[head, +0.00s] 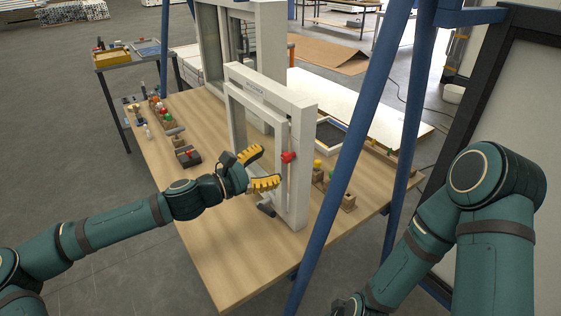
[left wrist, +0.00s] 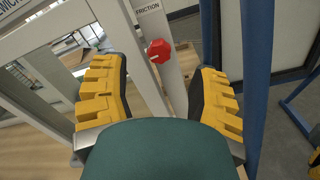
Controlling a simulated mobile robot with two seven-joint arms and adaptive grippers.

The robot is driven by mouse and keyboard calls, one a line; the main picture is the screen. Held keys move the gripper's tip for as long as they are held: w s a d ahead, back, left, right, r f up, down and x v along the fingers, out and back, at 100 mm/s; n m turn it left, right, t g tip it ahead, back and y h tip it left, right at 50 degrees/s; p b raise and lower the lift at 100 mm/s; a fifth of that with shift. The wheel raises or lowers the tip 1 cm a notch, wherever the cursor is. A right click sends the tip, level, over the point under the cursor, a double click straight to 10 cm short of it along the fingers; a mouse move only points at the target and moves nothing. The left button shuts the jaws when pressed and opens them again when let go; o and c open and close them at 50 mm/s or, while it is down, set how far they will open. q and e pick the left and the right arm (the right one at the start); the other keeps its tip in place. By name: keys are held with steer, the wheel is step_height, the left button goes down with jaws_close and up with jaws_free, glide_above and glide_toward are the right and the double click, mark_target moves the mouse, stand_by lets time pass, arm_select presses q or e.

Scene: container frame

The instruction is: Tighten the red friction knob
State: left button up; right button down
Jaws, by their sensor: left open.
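The red friction knob (head: 288,157) sits on the right upright of the white frame (head: 300,190) on the wooden table. In the left wrist view the red knob (left wrist: 159,51) shows below a label reading "FRICTION". My left gripper (head: 264,168) is open and empty, to the left of the knob in the head view. In the left wrist view its yellow padded fingers (left wrist: 158,92) stand apart, with the knob ahead and between them, not visibly touched. My right arm is at the right of the head view; its gripper is not clearly seen.
A blue post (head: 345,165) rises close to the right of the frame. A dark box with a red button (head: 187,156) and several small parts lie on the left of the table (head: 215,250). The front tabletop is clear.

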mark_target(283, 158)
arm_select(q)
steer(key=shift+x, duration=2.1)
jaws_close()
